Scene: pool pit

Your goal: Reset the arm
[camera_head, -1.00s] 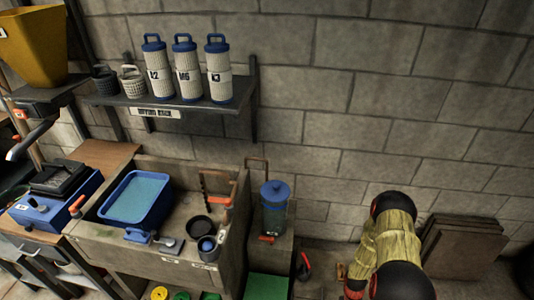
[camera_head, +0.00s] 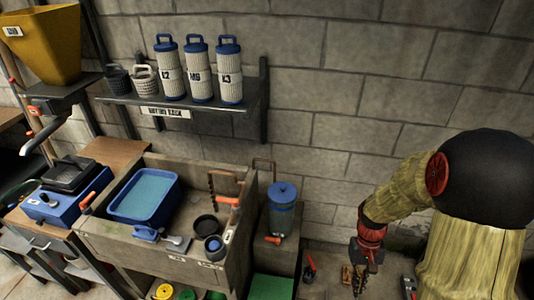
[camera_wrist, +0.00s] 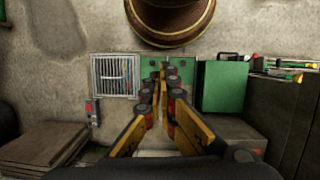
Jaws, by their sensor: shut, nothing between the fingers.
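My arm rises at the lower right of the head view, bent at a large black joint, with its forearm reaching left and down. My gripper (camera_head: 360,270) hangs at the end of it, low in front of the wall and right of the sink bench. In the wrist view my gripper (camera_wrist: 163,68) shows its two yellow and dark fingers drawn together at the tips, with nothing between them. It is apart from the things around it.
A sink bench (camera_head: 110,240) with a blue tray (camera_head: 117,208) stands at left. A wall shelf (camera_head: 240,108) holds several white filter cartridges. A blue lidded canister (camera_head: 283,215) stands beside the bench. The wrist view shows a green box (camera_wrist: 224,88) and a barred vent (camera_wrist: 115,75).

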